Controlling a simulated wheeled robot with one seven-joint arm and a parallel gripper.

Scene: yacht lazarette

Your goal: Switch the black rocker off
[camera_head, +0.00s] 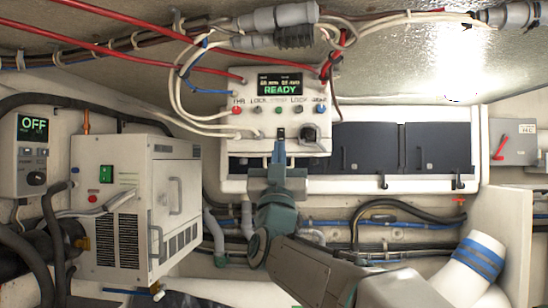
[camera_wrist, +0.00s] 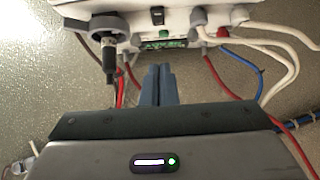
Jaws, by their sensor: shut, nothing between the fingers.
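The black rocker (camera_head: 281,132) is a small dark switch low on the front of the white control box (camera_head: 254,145), whose screen reads READY. In the wrist view the rocker (camera_wrist: 157,16) shows at the top of the picture, on the same box. My gripper (camera_head: 279,150) is shut and empty, with its blue fingertips just below the rocker in the head view. In the wrist view my gripper (camera_wrist: 157,70) points up towards the box.
A dark round fitting (camera_head: 309,133) sits right of the rocker, and a row of small coloured buttons (camera_head: 278,110) runs above it. Red, white and blue cables hang around the box.

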